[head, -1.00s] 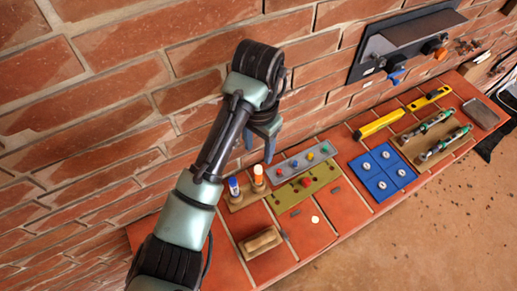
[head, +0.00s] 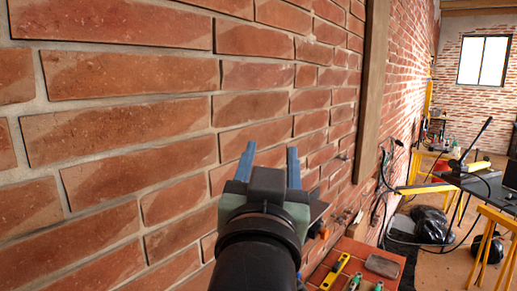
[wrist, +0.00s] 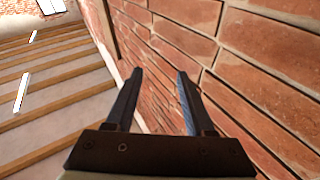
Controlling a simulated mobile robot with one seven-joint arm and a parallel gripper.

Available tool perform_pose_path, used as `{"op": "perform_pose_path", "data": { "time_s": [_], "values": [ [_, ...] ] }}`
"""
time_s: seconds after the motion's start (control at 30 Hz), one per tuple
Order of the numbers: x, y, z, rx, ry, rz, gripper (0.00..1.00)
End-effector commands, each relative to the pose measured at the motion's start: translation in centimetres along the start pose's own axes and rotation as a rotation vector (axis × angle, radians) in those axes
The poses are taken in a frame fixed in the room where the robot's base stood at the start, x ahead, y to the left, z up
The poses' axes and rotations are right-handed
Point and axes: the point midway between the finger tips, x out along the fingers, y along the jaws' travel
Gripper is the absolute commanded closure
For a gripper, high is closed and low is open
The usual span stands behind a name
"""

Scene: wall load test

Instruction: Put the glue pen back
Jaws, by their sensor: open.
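My gripper (head: 270,156) is raised in front of the brick wall, pointing up and away, with its two blue fingers apart and nothing between them. It also shows open and empty in the wrist view (wrist: 160,75), with brick wall to the right. No glue pen shows in either present view. Only the far part of the red tiled ledge (head: 357,248) is in the head view, at the lower right beyond my gripper. The rest of the ledge is hidden behind my arm or out of frame.
A yellow level (head: 335,272), a grey tray (head: 382,266) and green-handled tools (head: 355,283) lie on the ledge. A wooden post (head: 372,90) runs up the wall. Yellow trestles (head: 497,225) and a dark table stand at the right. The wrist view shows ceiling beams (wrist: 50,111).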

Motion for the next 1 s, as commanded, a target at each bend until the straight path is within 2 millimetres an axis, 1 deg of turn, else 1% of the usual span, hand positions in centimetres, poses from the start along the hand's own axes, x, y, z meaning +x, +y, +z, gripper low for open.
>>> {"op": "perform_pose_path", "data": {
  "time_s": [0.03,0.1,0.2,0.3,0.4,0.67,0.9,1.0],
  "values": [
    [-1.9,0.1,-4.0,-0.020,0.140,-0.022,0.46],
    [-4.5,-0.5,-8.4,-0.040,0.302,-0.059,0.46],
    [-7.9,-1.1,-12.5,-0.055,0.463,-0.099,0.46],
    [-9.9,-1.6,-14.5,-0.060,0.549,-0.124,0.46],
    [-10.6,-1.8,-15.1,-0.063,0.579,-0.131,0.46],
    [-10.6,-1.8,-15.0,-0.061,0.577,-0.130,0.46],
    [-11.3,-1.4,-11.8,-0.059,0.575,-0.133,0.46],
    [-11.3,-1.4,-11.8,-0.058,0.575,-0.134,0.46]
  ]
}}
